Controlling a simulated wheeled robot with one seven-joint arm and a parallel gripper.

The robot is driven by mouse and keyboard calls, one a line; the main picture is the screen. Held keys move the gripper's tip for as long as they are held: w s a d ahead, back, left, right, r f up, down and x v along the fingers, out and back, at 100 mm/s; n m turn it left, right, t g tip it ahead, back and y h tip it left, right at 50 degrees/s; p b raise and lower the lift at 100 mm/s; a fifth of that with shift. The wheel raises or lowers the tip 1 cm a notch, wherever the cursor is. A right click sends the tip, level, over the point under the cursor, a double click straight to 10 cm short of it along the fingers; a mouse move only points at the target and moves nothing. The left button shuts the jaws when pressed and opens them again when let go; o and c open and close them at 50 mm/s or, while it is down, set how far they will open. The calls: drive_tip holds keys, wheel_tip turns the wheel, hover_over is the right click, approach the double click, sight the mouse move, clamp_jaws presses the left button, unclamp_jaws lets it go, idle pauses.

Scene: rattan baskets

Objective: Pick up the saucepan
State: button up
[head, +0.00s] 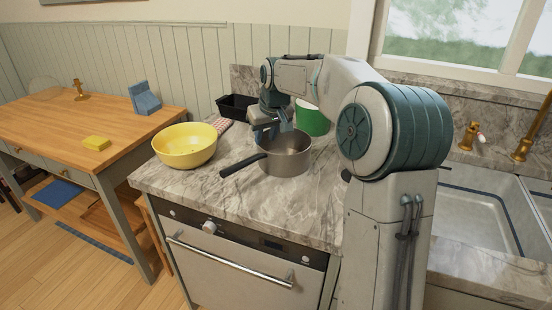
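The grey metal saucepan (288,160) stands upright on the marble counter, with its dark handle (243,166) pointing left and toward the front. My gripper (265,136) points down at the pan's back left rim, near where the handle joins. The fingers are small here and partly merge with the pan's edge, so I cannot tell whether they touch it or how far apart they are.
A yellow bowl (185,146) stands left of the saucepan. A green container (312,117) and a black bin (237,106) stand behind it. The sink (480,205) is at the right. The counter's front (230,195) is clear. A wooden table (60,112) stands at the left.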

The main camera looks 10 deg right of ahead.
sight(262, 163)
drive_tip(key=x, duration=0.8)
drive_tip(key=shift+f, duration=0.25)
clamp_jaws()
drive_tip(key=shift+s, duration=0.1)
idle(1.0)
